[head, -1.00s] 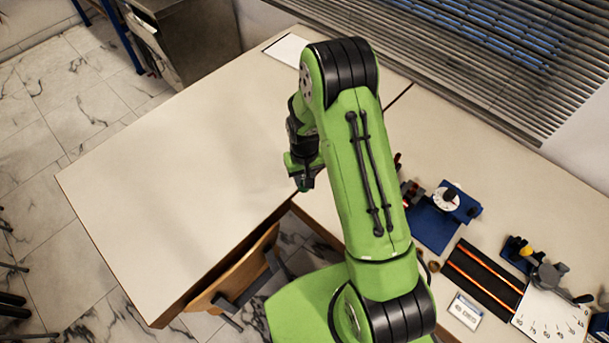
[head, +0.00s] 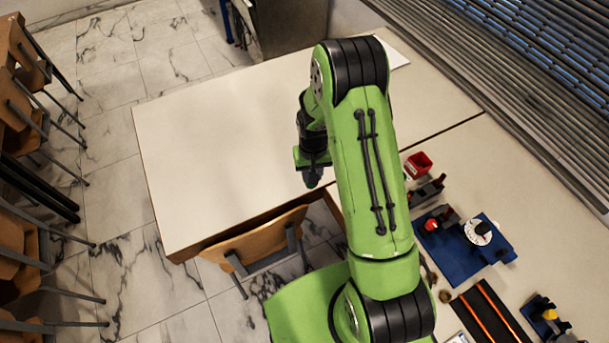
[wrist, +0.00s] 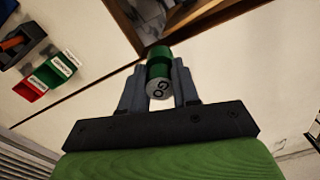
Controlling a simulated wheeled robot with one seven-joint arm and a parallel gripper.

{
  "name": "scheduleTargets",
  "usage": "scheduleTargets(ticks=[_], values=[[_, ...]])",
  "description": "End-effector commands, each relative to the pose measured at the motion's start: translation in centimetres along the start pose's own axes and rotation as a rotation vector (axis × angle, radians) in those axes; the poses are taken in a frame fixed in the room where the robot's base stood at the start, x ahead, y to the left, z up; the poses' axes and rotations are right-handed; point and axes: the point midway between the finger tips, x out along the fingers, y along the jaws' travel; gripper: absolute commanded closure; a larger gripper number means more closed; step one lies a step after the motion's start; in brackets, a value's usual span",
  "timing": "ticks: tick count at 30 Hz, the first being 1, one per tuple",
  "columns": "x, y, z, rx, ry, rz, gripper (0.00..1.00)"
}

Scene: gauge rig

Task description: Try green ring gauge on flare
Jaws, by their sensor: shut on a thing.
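In the wrist view my gripper (wrist: 159,90) is shut on the green ring gauge (wrist: 159,55), a green cylindrical piece whose pale end face reads "GO". The gauge is held between the two grey fingers, above the table edge. In the head view my gripper (head: 312,178) hangs over the near edge of the bare table; the gauge is barely distinguishable there. I cannot identify the flare for certain in either view.
At right stand a red bin (head: 418,164), a blue fixture plate (head: 455,254) with a white dial (head: 479,232), and a black board with orange strips (head: 488,312). In the wrist view, green (wrist: 62,63) and red (wrist: 30,88) labelled bins sit at left. A wooden chair (head: 258,240) stands by the clear left table (head: 215,135).

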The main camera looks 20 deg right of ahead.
Motion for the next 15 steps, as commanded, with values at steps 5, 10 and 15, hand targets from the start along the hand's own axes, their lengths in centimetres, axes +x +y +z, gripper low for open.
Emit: scheduleTargets(ticks=[5, 10, 15], values=[[-0.4, 3.2, -0.7, 0.166, 0.002, -0.002, 1.00], [-1.0, 7.2, -1.2, 0.381, 0.002, -0.005, 1.00], [-1.8, 13.1, -1.1, 0.674, 0.002, -0.007, 1.00]])
